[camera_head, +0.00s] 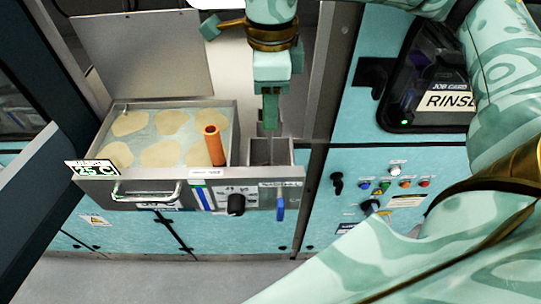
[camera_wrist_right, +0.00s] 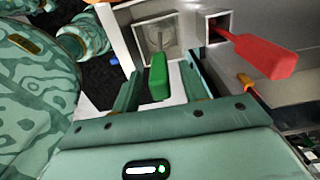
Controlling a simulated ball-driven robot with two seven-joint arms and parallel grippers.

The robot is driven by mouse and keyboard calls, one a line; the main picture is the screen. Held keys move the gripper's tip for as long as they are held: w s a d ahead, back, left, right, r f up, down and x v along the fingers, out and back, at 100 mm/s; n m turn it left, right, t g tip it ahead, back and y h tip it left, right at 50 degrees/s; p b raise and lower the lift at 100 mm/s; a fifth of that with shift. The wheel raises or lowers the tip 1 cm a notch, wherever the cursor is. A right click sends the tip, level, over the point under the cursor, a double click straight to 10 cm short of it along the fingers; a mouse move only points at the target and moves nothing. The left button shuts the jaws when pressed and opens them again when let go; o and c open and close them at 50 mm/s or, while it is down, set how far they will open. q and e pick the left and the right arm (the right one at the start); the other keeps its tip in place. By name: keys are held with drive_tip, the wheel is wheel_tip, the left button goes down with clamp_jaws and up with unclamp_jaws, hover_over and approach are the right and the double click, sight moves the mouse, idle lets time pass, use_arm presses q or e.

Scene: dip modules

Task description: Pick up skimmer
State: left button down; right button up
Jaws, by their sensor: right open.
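A tool with a green handle (camera_wrist_right: 158,77) stands up from a light square compartment in the right wrist view; a thin rod runs below the handle. It appears to be the skimmer, but its lower end is not clear. My right gripper (camera_wrist_right: 160,70) is open, with one finger on each side of the green handle and gaps showing. In the head view the right gripper (camera_head: 270,98) points down above the narrow compartment (camera_head: 283,152) at the tank's right. The left gripper is not in view.
The open tank (camera_head: 215,184) holds several pale round shapes, and an orange handle (camera_head: 215,147) stands in it. A red handle (camera_wrist_right: 268,57) sticks out of a square opening beside the green one. A control panel (camera_head: 385,185) is at the right.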

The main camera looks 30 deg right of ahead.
drive_tip(key=shift+f, duration=0.55)
drive_tip(key=shift+r, duration=0.1)
clamp_jaws()
drive_tip(key=shift+r, duration=0.1)
